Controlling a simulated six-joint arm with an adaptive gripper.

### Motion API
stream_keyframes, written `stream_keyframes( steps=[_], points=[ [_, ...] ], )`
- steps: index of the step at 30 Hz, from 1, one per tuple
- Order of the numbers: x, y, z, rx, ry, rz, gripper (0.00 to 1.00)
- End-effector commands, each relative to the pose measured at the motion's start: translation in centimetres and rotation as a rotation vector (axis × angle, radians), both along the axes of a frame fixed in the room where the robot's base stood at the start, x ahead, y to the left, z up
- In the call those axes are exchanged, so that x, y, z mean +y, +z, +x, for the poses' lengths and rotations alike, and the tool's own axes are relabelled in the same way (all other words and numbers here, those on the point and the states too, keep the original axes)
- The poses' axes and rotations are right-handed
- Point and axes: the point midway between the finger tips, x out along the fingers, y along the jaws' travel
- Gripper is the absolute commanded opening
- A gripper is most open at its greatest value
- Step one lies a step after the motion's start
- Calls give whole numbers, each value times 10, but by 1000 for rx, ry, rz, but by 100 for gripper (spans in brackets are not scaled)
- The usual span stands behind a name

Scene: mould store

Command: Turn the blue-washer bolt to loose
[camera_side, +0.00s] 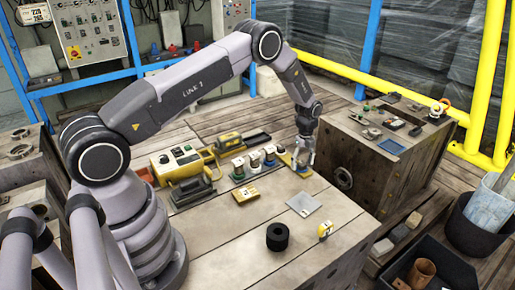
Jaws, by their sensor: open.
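Several small upright bolt-like pieces stand in a row on the wooden bench top. The left one (238,172) has a green base, a middle one (254,161) looks grey and white, and the right one (269,157) shows some blue low down, perhaps the blue washer. They are too small to tell how tight any bolt is. My gripper (303,164) points down, open, just right of the row, over a yellow and blue plate (288,160). Whether its fingers touch anything there cannot be told.
A yellow machine (180,163) and a dark block (193,192) stand left of the row. A yellow box (246,195), grey plate (304,205), black cylinder (277,237) and yellow tape measure (325,231) lie nearer. A wooden crate (350,160) stands close right of my gripper.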

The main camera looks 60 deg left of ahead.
Motion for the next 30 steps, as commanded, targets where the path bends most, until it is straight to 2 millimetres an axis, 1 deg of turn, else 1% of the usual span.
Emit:
stream_keyframes(
  steps=[9,22,30],
  points=[
    [0,-3,0,0,0,0,56],
    [0,-2,0,0,0,0,0],
    [0,-2,0,-1,16,0,0]
  ],
)
